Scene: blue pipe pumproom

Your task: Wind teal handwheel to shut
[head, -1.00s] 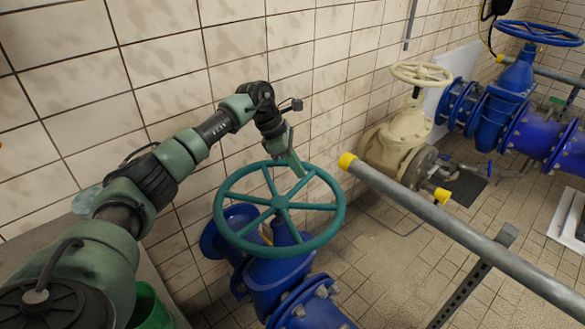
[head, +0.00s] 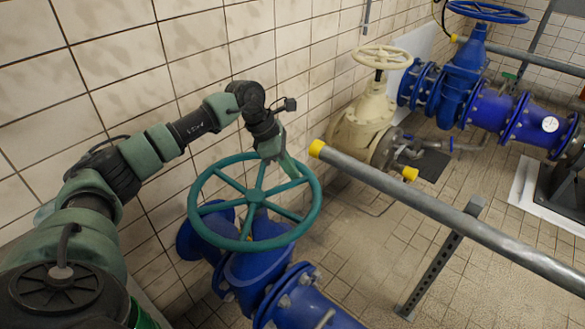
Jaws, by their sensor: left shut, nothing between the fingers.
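The teal handwheel (head: 257,197) is a spoked ring on top of a blue valve (head: 262,275) in the middle of the head view. My left arm comes in from the left and reaches over the wheel's far side. My left gripper (head: 290,166) points down at the wheel's far right rim, its fingers shut with nothing between them. The fingertips overlap the rim and the gap between spokes in the picture; I cannot tell whether they touch the rim. My right gripper is not in view.
A grey pipe rail (head: 440,213) with a yellow end cap runs right of the wheel, on a slotted post. A cream valve (head: 365,118) and a blue valve with a blue handwheel (head: 487,12) stand behind. The tiled wall (head: 110,65) is close behind my arm.

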